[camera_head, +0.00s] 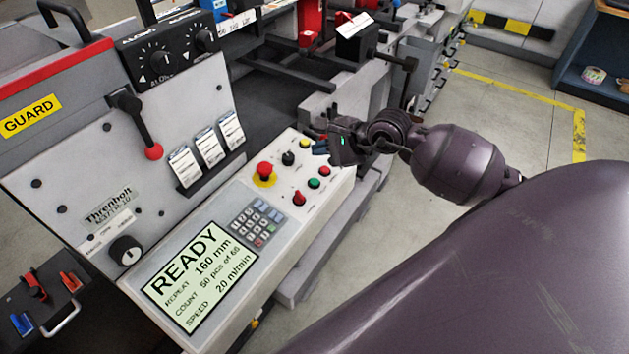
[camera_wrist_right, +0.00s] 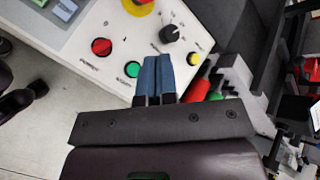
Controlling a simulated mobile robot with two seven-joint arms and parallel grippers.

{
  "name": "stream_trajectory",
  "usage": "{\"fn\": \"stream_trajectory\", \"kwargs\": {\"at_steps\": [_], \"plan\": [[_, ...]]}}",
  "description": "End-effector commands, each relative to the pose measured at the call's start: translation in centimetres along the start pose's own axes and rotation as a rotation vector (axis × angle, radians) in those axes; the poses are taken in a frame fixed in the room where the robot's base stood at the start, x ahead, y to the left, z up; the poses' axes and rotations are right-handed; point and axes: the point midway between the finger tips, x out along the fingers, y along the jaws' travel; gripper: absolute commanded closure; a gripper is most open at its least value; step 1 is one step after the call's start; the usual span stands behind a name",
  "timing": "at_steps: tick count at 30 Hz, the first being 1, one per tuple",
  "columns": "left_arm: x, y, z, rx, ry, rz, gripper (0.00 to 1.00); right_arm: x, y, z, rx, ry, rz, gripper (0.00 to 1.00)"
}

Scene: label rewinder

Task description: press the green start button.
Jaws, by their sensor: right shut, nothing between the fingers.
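The green start button (camera_head: 313,183) is on the light control panel, in a row between two red ones, the near red button (camera_head: 299,198) and the far red one (camera_head: 324,171). In the right wrist view the green button (camera_wrist_right: 132,69) shows just left of my fingers, uncovered. My right gripper (camera_head: 320,147) is shut and empty, its blue fingertips over the far end of the panel near the yellow button (camera_head: 305,143). In the wrist view the shut fingertips (camera_wrist_right: 157,60) appear beside the green button; their height above the panel is unclear. My left gripper is not in view.
A red emergency stop (camera_head: 265,172) on a yellow base and a black knob (camera_head: 288,158) are close by on the panel. The display (camera_head: 201,272) reads READY, beside a keypad (camera_head: 257,223). A red-knobbed lever (camera_head: 153,151) is on the upright plate. Open floor lies right of the panel.

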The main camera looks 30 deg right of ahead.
Motion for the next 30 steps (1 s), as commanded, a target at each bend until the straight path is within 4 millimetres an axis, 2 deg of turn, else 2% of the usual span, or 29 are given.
{"fn": "stream_trajectory", "kwargs": {"at_steps": [11,21,30], "plan": [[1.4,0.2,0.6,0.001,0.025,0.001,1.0,2.8,2.1,-2.0,0.002,-0.001,0.0,1.0],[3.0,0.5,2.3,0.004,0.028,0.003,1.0,5.4,4.1,-4.0,0.001,0.0,0.002,1.0],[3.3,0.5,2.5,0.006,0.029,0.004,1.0,5.8,4.2,-4.2,0.001,-0.001,0.0,1.0]]}}
